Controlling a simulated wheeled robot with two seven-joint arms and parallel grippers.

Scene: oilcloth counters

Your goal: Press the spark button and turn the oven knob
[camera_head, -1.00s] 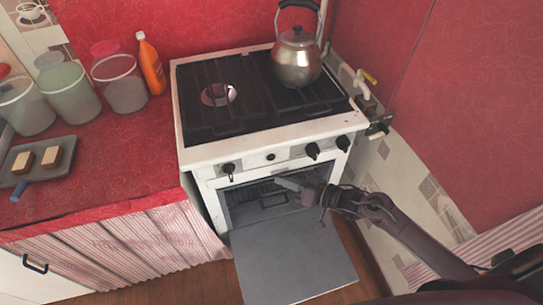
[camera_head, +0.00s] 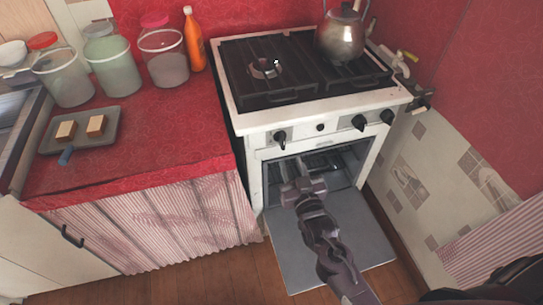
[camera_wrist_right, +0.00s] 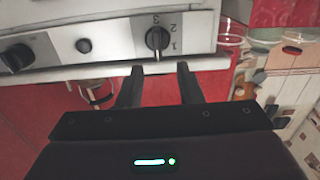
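The white stove's front panel has a black knob (camera_head: 280,137) at the left, a small round dark spark button (camera_head: 320,127) beside it, and two more black knobs (camera_head: 359,122) (camera_head: 387,116) at the right. My right gripper (camera_head: 301,168) is in front of the open oven, below the panel. In the right wrist view, its two fingers (camera_wrist_right: 157,72) are apart and empty. They point at a knob with numbers (camera_wrist_right: 157,38), apparently the left one, just beyond the tips. The spark button (camera_wrist_right: 83,45) shows beside it. My left gripper is not in view.
The oven door (camera_head: 320,262) is folded down below my right arm. A kettle (camera_head: 342,36) stands on the stove's right rear. Lidded jars (camera_head: 112,68), an orange bottle (camera_head: 194,45) and a tray (camera_head: 102,140) are on the red counter at left.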

